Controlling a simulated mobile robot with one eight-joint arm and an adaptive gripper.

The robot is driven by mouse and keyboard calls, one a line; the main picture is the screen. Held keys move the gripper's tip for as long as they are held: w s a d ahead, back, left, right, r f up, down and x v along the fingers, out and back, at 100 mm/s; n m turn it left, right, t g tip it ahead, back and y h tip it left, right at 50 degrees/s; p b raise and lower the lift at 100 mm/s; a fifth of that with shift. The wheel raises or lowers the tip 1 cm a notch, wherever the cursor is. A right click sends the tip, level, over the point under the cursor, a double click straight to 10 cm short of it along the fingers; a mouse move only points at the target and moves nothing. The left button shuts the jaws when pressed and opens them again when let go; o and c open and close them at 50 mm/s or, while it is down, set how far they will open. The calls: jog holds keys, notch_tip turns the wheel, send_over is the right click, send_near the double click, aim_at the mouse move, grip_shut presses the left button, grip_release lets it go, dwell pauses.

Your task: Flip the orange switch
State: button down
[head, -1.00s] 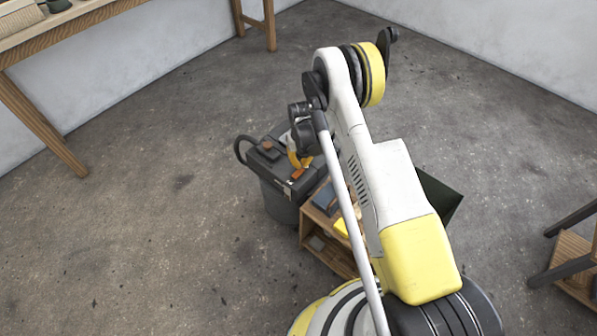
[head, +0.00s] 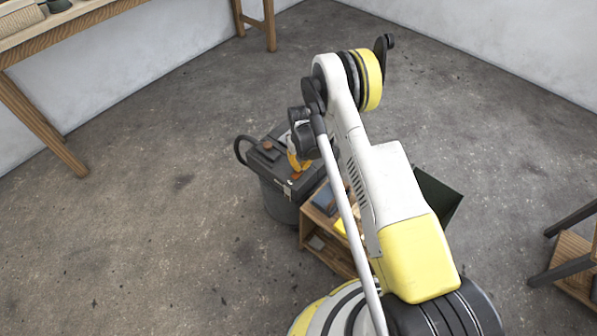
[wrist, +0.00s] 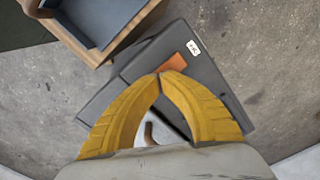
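The orange switch (wrist: 174,62) is a small flat orange piece on the top of a dark grey bin-like machine (wrist: 202,72), near a white label. It lies just beyond my gripper's fingertips in the wrist view, partly covered by them. My gripper (wrist: 160,75) has its two yellow fingers together at the tips, with nothing seen between them. Whether the tips touch the switch cannot be told. In the head view, my gripper (head: 299,165) is over the machine (head: 280,202), right by the switch (head: 297,176), partly hidden by my arm.
A wooden shelf unit (head: 310,236) with a blue-grey tray (wrist: 97,18) stands close beside the machine. A black hose or handle (head: 239,150) curves at the machine's left. A wooden workbench (head: 55,35) is at upper left, a stool (head: 572,262) at right. The floor left is clear.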

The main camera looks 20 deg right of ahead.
jog(key=shift+f, duration=0.7)
dwell(0.3)
jog(key=shift+r+p, duration=1.35)
jog(key=shift+r, duration=2.15)
